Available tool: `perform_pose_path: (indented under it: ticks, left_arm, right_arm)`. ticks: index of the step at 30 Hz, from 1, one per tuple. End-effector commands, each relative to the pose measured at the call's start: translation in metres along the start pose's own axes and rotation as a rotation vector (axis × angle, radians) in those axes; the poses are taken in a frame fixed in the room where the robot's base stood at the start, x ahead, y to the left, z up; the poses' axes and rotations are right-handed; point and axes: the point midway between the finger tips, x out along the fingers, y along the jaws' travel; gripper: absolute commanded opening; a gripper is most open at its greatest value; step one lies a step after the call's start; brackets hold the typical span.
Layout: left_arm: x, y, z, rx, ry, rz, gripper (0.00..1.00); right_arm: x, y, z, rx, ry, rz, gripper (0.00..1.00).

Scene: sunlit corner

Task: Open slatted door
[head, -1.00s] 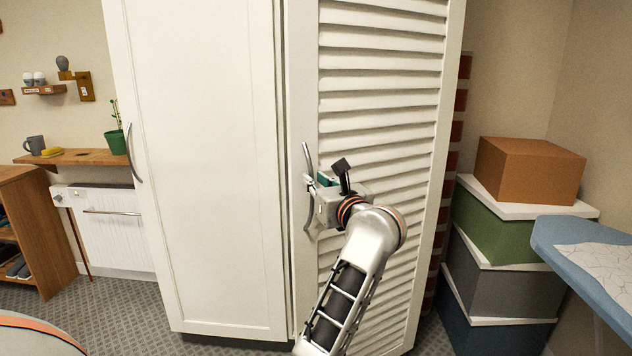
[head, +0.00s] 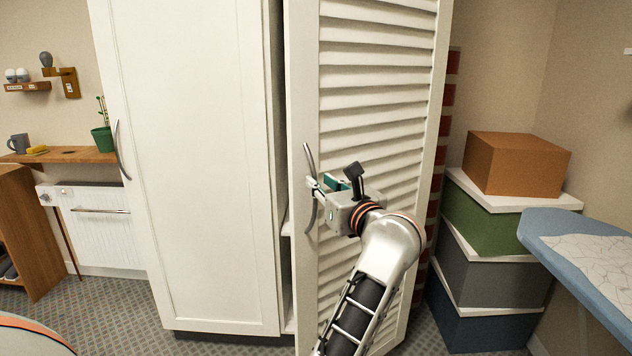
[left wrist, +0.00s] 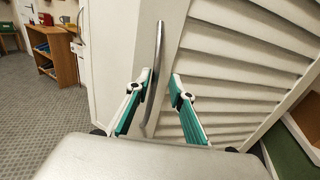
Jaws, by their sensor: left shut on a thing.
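The white slatted door (head: 380,110) is slightly ajar, with a dark gap along its left edge. Its curved metal handle (head: 309,160) stands upright near that edge. My left gripper (head: 316,187) is shut on the middle of this handle. In the left wrist view the handle (left wrist: 158,45) runs between the teal-backed fingers (left wrist: 162,82), with the slats (left wrist: 235,55) to the right. My right gripper is not in view.
The plain white door (head: 195,150) to the left is closed. Stacked boxes, with an orange one (head: 515,163) on top, stand right of the slatted door. A blue ironing board (head: 545,235) is at far right. Patterned floor (head: 110,310) is clear at left.

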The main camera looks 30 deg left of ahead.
Motion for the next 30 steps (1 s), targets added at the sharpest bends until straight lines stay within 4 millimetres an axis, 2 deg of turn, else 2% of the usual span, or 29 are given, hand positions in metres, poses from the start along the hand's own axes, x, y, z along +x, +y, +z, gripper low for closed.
perform_pose_path:
  ticks: [15,30]
  left_arm:
    - [-0.032,-0.012,0.002,0.000,-0.002,-0.008,0.17]
    - [-0.034,-0.013,0.002,0.000,-0.002,-0.007,0.17]
  right_arm:
    - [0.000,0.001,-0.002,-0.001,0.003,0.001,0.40]
    - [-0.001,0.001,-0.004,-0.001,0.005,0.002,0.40]
